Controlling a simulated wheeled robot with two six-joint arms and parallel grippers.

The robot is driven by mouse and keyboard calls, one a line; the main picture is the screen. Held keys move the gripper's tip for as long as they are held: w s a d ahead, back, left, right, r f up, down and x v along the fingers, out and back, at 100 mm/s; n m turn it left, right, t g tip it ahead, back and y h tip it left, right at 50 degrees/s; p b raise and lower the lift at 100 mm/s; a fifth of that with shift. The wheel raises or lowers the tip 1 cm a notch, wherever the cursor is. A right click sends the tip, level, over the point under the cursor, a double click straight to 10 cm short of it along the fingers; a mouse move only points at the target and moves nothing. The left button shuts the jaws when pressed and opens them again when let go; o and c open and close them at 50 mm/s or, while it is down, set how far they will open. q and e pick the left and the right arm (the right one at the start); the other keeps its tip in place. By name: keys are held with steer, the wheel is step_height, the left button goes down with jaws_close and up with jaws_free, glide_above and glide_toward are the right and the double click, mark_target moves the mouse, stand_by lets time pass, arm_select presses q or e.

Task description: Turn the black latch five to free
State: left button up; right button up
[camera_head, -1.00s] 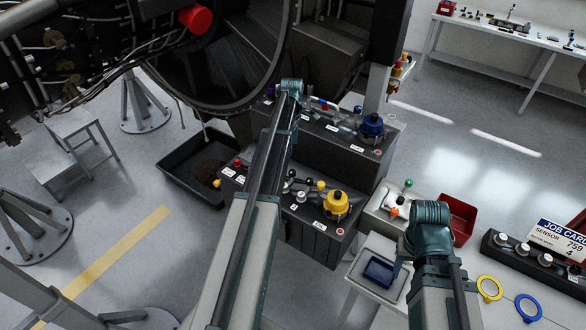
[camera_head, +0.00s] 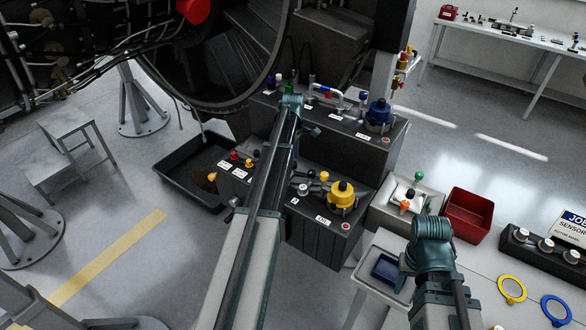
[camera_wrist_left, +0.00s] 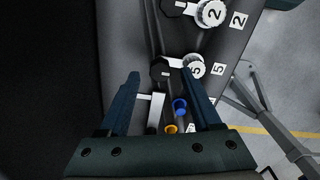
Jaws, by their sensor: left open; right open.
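In the left wrist view a black latch (camera_wrist_left: 161,70) with a short white mark sits on a dark panel beside a white round knob (camera_wrist_left: 195,67) marked 5. My left gripper (camera_wrist_left: 166,84) is open, with its fingers on either side of the space just below the latch. It is not closed on anything, and I cannot tell whether it touches the latch. In the head view the left arm hides its own fingers and part of the panel, so I cannot pick out latch five there. My right gripper (camera_head: 405,264) is open above a white tray at the lower right.
Another white knob (camera_wrist_left: 212,13) marked 2 lies beyond. Blue (camera_wrist_left: 180,105) and orange (camera_wrist_left: 171,128) parts lie between the left fingers. A yellow knob (camera_head: 343,194) and a blue knob (camera_head: 378,114) stand on the dark boxes. A red bin (camera_head: 468,215) stands at right.

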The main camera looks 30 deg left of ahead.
arm_select(q)
steer(key=shift+f+b, duration=0.4)
steer(key=shift+f, duration=0.4)
jaws_close()
